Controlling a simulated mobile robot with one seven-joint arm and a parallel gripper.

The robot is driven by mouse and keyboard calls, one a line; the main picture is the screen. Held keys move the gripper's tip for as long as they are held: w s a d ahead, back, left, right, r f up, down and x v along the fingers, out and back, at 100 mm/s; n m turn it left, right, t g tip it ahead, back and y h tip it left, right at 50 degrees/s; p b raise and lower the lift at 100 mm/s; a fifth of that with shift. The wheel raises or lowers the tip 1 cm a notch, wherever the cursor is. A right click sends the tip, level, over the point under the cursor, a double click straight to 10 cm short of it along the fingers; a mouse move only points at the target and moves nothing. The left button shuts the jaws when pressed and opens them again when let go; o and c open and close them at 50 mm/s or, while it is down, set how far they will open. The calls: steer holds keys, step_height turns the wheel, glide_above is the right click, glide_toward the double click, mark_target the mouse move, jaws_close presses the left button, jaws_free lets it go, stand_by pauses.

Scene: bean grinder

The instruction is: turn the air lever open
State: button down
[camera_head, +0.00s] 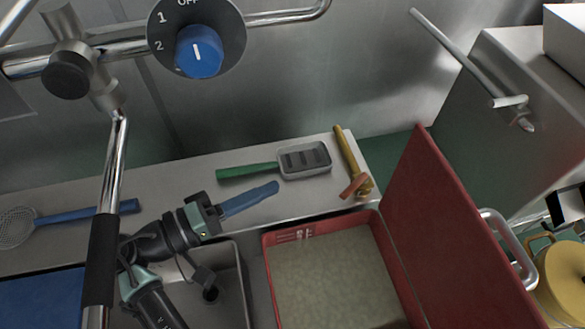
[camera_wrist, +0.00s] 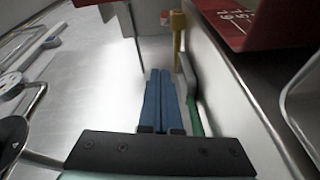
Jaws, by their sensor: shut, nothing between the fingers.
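A yellow pipe (camera_head: 347,155) with a short orange-red lever (camera_head: 353,187) at its near end stands at the right end of the steel ledge; I take this to be the air lever. In the wrist view the yellow pipe (camera_wrist: 178,38) and the red lever (camera_wrist: 165,18) show beyond my fingertips. My gripper (camera_head: 275,187) has blue fingers and points right, towards the lever, with a clear gap between. In the wrist view the fingers of my gripper (camera_wrist: 160,72) lie together, empty. Whether the lever stands open or closed I cannot tell.
A green-handled grey scoop or brush (camera_head: 305,160) lies on the ledge (camera_head: 180,180) close beside my fingers. A red bin (camera_head: 340,280) with a raised red lid (camera_head: 450,240) stands in front. A blue knob (camera_head: 198,52) is above. A blue-handled strainer (camera_head: 75,216) lies at left.

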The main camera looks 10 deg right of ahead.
mark_target(352, 188)
steer(key=p+x, duration=0.1)
steer(key=x, duration=0.4)
steer(key=p+x, duration=0.1)
steer(key=x, duration=0.4)
steer(key=shift+s+d+r, duration=0.15)
steer(key=shift+s+r, duration=0.05)
steer(key=s, duration=0.1)
steer(key=p, duration=0.1)
steer(key=s+d+p, duration=0.1)
steer(key=shift+s+d+f, duration=0.15)
steer(key=shift+s+f, duration=0.15)
steer(key=shift+f, duration=0.05)
steer(key=shift+s+d+f, duration=0.2)
steer(key=shift+s, duration=0.1)
